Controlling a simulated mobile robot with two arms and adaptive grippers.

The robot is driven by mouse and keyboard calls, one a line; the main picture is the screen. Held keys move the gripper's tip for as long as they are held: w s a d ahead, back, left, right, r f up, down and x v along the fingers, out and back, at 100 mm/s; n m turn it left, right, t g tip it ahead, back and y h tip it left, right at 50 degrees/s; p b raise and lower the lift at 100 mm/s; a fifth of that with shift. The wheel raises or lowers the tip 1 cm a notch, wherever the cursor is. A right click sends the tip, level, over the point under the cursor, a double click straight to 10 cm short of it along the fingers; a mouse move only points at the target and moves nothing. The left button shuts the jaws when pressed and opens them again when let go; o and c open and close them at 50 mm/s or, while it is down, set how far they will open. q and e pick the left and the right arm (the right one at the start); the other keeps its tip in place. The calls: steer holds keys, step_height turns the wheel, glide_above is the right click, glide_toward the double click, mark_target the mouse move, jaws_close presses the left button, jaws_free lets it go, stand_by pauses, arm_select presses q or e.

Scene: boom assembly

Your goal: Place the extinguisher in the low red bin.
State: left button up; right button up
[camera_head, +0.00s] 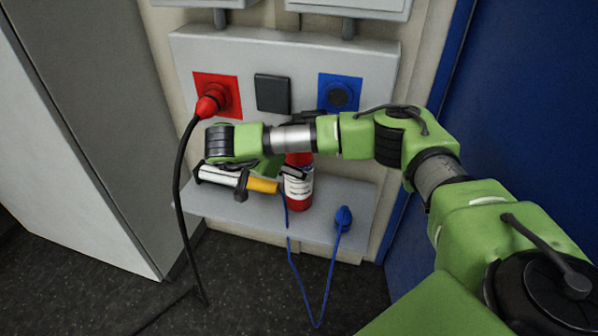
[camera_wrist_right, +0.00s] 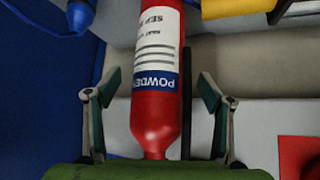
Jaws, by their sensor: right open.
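The extinguisher (camera_head: 299,188) is a red cylinder with a white label, standing upright on the grey shelf below the socket panel. My right arm crosses in front of the panel, and its right gripper (camera_head: 288,168) is at the extinguisher's upper part, which is partly hidden by the arm. In the right wrist view the red body of the extinguisher (camera_wrist_right: 156,100) lies between the two spread fingers of my right gripper (camera_wrist_right: 157,112), with visible gaps on both sides. The right gripper is open. My left gripper is out of view. No red bin shows in either view.
The shelf (camera_head: 235,217) also holds a white and yellow tool (camera_head: 263,185) left of the extinguisher and a blue plug (camera_head: 344,217) to its right, its cable hanging over the edge. A red plug (camera_head: 210,102) sits in the panel, its black cable hanging down. A blue wall (camera_head: 520,100) stands right.

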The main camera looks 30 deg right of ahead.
mark_target(298, 194)
steer(key=shift+b+x, duration=0.4)
steer(key=shift+x, duration=2.35)
steer(key=shift+d+r, duration=0.15)
steer(key=shift+r, duration=0.05)
steer(key=c, duration=2.1)
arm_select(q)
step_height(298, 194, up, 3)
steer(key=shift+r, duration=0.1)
arm_select(e)
steer(key=shift+w+r, duration=0.15)
jaws_close()
